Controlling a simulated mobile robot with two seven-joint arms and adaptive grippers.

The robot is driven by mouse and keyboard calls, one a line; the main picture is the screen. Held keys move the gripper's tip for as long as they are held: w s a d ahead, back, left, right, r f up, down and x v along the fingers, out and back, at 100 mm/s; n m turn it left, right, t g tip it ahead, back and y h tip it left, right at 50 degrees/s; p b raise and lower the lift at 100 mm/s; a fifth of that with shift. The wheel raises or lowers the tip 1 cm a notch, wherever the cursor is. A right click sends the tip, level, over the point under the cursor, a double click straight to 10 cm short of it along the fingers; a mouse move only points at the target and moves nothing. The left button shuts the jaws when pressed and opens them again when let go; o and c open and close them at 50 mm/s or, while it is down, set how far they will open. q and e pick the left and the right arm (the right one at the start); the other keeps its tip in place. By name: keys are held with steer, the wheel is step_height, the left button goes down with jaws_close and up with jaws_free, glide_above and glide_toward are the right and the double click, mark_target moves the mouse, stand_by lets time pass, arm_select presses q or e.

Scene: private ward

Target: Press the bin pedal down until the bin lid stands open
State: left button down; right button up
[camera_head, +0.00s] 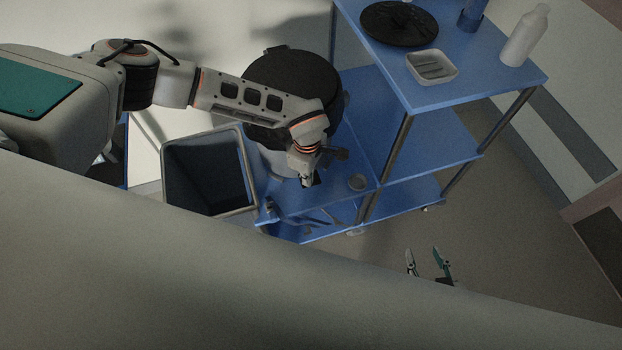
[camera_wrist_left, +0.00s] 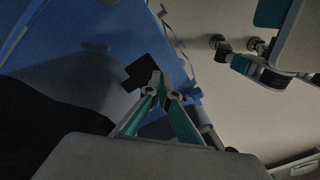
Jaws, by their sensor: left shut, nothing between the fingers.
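The bin (camera_head: 270,160) has a pale round body and a wide black lid (camera_head: 285,70). The lid lies over the body and looks shut, though my left arm crosses part of it. My left gripper (camera_head: 308,182) is shut and empty, pointing down low at the bin's front. A small black piece, likely the pedal (camera_wrist_left: 146,72), shows just beyond the closed fingertips (camera_wrist_left: 163,82) in the left wrist view; whether they touch it I cannot tell. My right gripper (camera_head: 430,264) is open and empty over the floor, partly hidden by my body.
A blue shelf unit (camera_head: 455,90) stands right of the bin, holding a black disc (camera_head: 398,22), a white dish (camera_head: 432,66) and a white bottle (camera_head: 525,36). An open grey rectangular container (camera_head: 243,160) stands left of the bin. The floor at lower right is clear.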

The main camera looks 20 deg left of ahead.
stand_by(0.3)
arm_select(q)
steer(key=shift+s+d+f+b, duration=0.1)
steer(key=shift+s+f+b, duration=0.1)
steer(key=shift+f+b, duration=0.75)
steer(key=shift+s+d+f+b, duration=0.15)
steer(key=shift+f+b, duration=0.15)
steer(key=shift+f, duration=1.2)
steer(key=shift+a, duration=0.1)
steer(key=shift+w, duration=0.1)
steer(key=shift+r, duration=0.3)
step_height(320, 180, up, 5)
steer(key=p, duration=0.4)
steer(key=shift+f, duration=0.25)
